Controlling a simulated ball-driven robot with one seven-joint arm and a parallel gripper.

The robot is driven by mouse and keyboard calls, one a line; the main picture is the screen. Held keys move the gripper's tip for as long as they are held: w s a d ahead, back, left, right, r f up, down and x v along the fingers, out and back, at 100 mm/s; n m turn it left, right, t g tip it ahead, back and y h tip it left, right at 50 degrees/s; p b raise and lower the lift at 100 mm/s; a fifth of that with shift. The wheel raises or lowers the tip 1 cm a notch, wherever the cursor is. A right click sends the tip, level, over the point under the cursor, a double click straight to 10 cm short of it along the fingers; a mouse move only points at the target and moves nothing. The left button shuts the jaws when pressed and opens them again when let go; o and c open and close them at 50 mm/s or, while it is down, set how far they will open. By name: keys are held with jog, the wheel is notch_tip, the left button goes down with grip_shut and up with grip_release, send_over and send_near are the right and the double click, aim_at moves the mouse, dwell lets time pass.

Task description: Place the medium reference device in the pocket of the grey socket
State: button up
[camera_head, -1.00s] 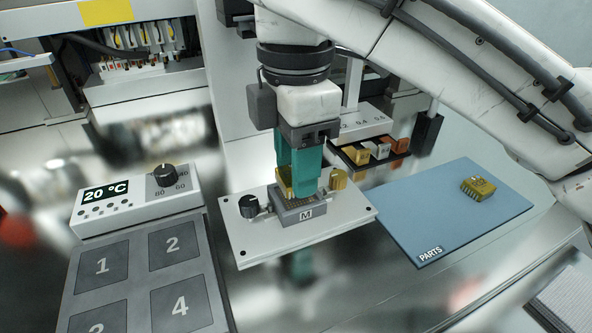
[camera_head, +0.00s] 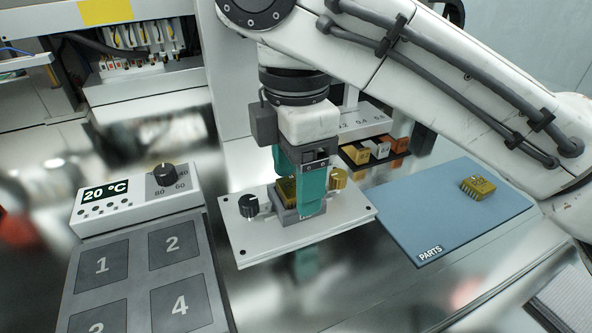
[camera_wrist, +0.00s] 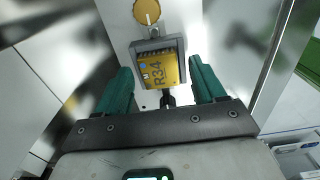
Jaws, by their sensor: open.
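A gold device (camera_head: 286,189) marked R34 is at the grey socket (camera_head: 285,217) on the white plate. In the wrist view the device (camera_wrist: 164,73) lies within the socket's grey rim (camera_wrist: 137,48), with a dark toothed row along its far edge. I cannot tell whether it sits fully flat. My gripper (camera_head: 298,192) is open and low over the socket. In the wrist view its green fingers stand on either side, nearer the camera, with gaps to the device. In the head view the front finger hides part of the socket and device.
Another gold device (camera_head: 477,188) lies on the blue parts mat (camera_head: 430,215) at right. A black knob (camera_head: 248,206) and a brass knob (camera_head: 338,179) flank the socket. A rack (camera_head: 378,150) of small blocks stands behind. Numbered pads and a temperature box (camera_head: 135,200) are at left.

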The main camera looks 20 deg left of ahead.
notch_tip(320, 180, up, 12)
jog(key=shift+r, duration=0.15)
dwell(0.3)
